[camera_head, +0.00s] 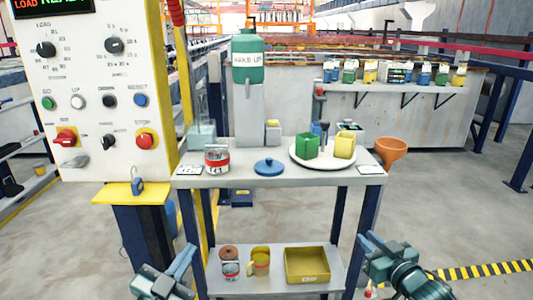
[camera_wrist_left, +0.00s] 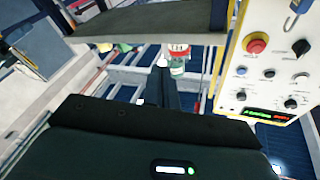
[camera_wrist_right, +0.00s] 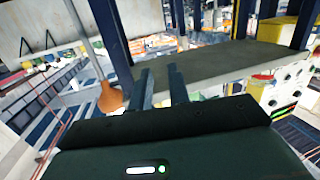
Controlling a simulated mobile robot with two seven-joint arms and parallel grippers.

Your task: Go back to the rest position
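My left gripper (camera_head: 186,256) is low at the front left of the grey work table (camera_head: 225,180), apart from it. In the left wrist view its fingers (camera_wrist_left: 164,82) lie close together with nothing visible between them. My right gripper (camera_head: 370,242) is at the front right of the table, by its right leg. In the right wrist view its two fingers (camera_wrist_right: 160,82) stand apart with a gap between them, and it is empty. Both grippers are in front of the table and below its top.
The lower shelf holds a yellow bin (camera_head: 307,266) and mug (camera_head: 260,261). A control panel (camera_head: 100,90) rises at left.

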